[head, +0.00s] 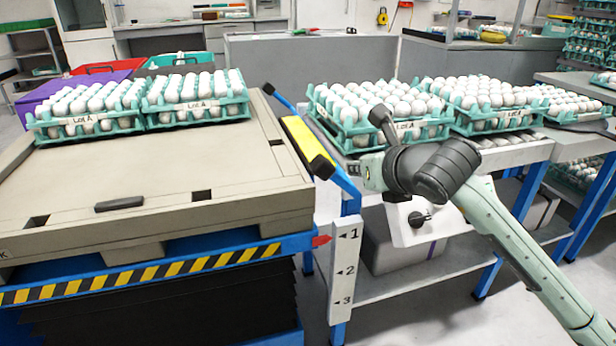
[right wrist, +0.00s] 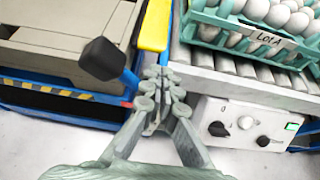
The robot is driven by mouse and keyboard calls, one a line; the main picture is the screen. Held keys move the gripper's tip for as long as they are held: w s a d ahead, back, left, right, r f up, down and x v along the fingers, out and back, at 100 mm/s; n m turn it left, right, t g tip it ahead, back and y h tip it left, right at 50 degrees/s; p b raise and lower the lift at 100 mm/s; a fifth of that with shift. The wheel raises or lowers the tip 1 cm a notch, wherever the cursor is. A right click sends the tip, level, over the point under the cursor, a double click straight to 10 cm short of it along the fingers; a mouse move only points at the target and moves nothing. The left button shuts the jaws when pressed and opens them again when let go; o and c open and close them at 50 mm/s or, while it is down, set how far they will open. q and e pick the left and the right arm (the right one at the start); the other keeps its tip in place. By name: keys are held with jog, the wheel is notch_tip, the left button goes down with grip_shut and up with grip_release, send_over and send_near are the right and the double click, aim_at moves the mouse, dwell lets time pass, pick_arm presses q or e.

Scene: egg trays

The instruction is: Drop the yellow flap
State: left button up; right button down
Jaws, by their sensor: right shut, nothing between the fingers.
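The yellow flap (head: 306,143) is a long yellow strip with a dark side, between the pallet lift and the roller conveyor. It also shows at the top of the right wrist view (right wrist: 156,27). My right gripper (head: 364,176) is just right of the flap's near end, its fingers mostly hidden in the head view. In the right wrist view my right gripper (right wrist: 163,75) is shut and empty, its fingertips close to the flap's near end. I cannot tell if they touch it. A black-knobbed blue lever (right wrist: 100,60) stands left of the fingers. My left gripper is not in view.
The beige pallet (head: 150,175) on the blue lift carries egg trays at its back. Teal egg trays (head: 412,133) stand on the conveyor to the right. A white control box (right wrist: 243,122) sits below the rollers. The pallet's front is clear.

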jog(key=s+d+b, duration=0.3)
jog(key=s+d, duration=0.2)
jog(key=s, duration=0.3)
jog(key=shift+s+d, duration=0.2)
jog(key=shift+s, duration=0.15)
